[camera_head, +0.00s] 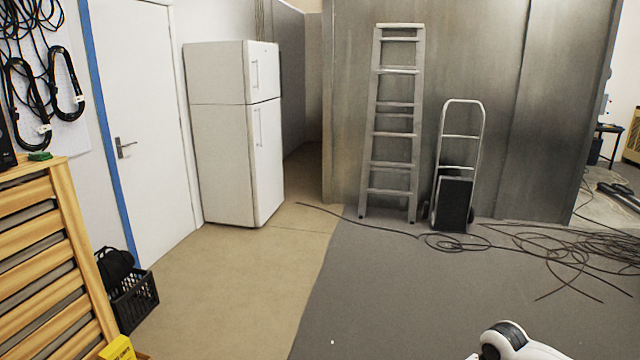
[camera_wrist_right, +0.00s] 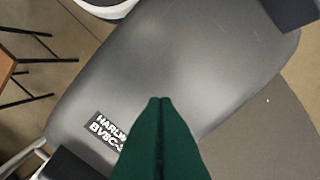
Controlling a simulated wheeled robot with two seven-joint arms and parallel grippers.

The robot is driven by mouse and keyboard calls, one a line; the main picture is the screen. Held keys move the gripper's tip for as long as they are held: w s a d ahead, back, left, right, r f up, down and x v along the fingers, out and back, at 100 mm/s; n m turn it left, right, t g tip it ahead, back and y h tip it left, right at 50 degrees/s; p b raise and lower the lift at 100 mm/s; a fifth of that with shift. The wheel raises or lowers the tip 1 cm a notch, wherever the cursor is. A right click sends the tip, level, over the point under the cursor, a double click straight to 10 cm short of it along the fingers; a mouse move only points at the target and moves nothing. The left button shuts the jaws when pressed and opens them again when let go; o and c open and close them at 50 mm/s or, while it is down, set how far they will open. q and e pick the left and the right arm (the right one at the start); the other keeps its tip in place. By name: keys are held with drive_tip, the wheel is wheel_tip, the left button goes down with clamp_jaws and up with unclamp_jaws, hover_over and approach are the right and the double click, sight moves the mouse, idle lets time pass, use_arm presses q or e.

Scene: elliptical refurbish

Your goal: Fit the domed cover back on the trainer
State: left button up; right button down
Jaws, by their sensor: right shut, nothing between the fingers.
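Neither the trainer nor its domed cover can be made out for sure in either view. My right gripper (camera_wrist_right: 160,105) shows in the right wrist view, its two dark green fingers shut together with nothing between them. Behind the fingers lies a large smooth grey panel (camera_wrist_right: 185,65) with rounded edges and a dark label, partly covered by the fingers. I cannot tell whether this panel belongs to the trainer or to my own base, or whether the fingertips touch it. My left gripper is not in view.
In the head view a white fridge (camera_head: 232,150), a ladder (camera_head: 396,130) and a hand truck (camera_head: 458,160) stand at the back. Loose cables (camera_head: 560,245) lie on the floor at right. A slatted wooden piece (camera_head: 50,260) and black crate (camera_head: 135,298) stand left. The middle floor is clear.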

drive_tip(key=shift+f+b, duration=0.55)
drive_tip(key=shift+f, duration=1)
drive_tip(key=shift+s+f, duration=0.1)
drive_tip(key=shift+r+p, duration=0.7)
drive_tip(key=shift+p, duration=0.1)
wheel_tip(320, 180, up, 6)
drive_tip(key=p, duration=0.6)
drive_tip(key=shift+f, duration=0.15)
drive_tip(key=shift+f, duration=0.1)
